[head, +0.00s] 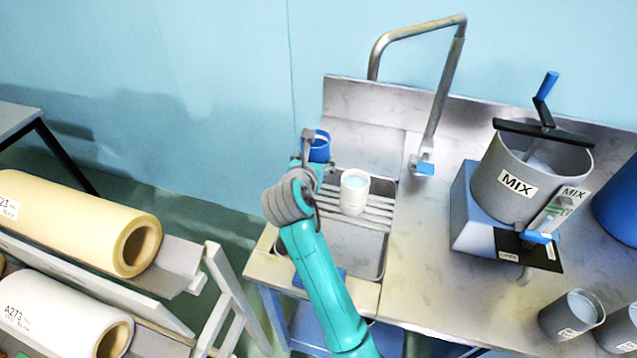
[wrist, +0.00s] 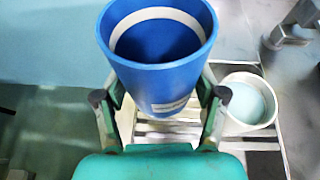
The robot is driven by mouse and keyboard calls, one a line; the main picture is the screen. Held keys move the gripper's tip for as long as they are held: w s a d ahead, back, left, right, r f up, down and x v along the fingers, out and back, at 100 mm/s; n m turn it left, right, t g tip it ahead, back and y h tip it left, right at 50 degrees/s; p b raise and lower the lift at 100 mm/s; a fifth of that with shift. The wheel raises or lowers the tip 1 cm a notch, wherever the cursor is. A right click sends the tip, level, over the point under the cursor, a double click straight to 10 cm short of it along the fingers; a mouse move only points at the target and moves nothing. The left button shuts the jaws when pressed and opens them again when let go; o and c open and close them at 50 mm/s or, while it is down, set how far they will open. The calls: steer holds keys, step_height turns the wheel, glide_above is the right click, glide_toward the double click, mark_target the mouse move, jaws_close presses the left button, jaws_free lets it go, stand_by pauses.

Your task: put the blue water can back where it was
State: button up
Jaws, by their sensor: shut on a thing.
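The blue water can (head: 320,148) is upright at the back left of the metal sink unit, partly hidden by my arm in the head view. In the wrist view the blue can (wrist: 165,85) stands between my two fingers, and its inside looks dark blue with a pale band near the rim. My gripper (wrist: 160,103) is shut on the can's sides. I cannot tell whether the can's base touches the surface under it.
A white cup of pale liquid (head: 354,190) stands on the slatted rack (head: 376,207) just right of the can. A tap (head: 440,100) rises behind. A grey MIX pot (head: 500,180) and grey cups (head: 570,315) stand to the right. Paper rolls (head: 80,220) lie at left.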

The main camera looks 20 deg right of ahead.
step_height(320, 180, down, 9)
steer(key=shift+f, duration=0.2)
stand_by(0.3)
steer(key=o, duration=1.5)
steer(key=shift+f, duration=0.15)
steer(key=shift+r, duration=0.2)
steer(key=v, duration=1.2)
steer(key=shift+s+f, duration=0.1)
